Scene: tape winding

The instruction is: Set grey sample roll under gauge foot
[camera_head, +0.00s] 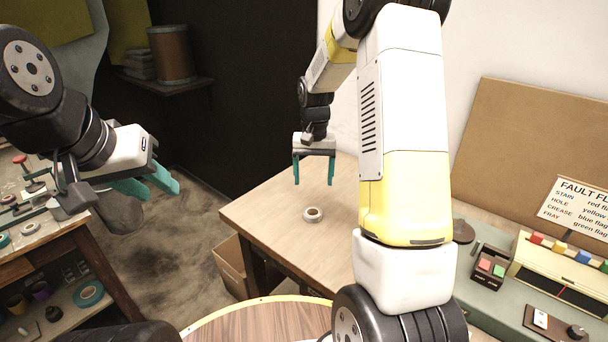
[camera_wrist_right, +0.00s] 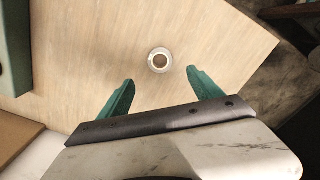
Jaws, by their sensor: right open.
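A small pale grey-white roll with a brown core (camera_head: 313,214) lies flat on the light wooden table (camera_head: 265,213). It also shows in the right wrist view (camera_wrist_right: 160,60), just beyond the fingertips and roughly centred between them. My right gripper (camera_head: 314,183) is open and empty, its teal fingers pointing down above the table and apart from the roll. It also shows in the right wrist view (camera_wrist_right: 160,76). My left gripper (camera_head: 162,193) is at the left, its teal fingers apart with nothing seen between them. I cannot make out a gauge foot; my right arm hides part of the scene.
A green-grey bench (camera_head: 478,292) at the right holds a dark tray (camera_head: 489,266) with coloured blocks and a cream flag box (camera_head: 560,272). A cluttered wooden bench (camera_head: 60,245) stands left. A cardboard box (camera_head: 229,268) sits below the table. The tabletop around the roll is clear.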

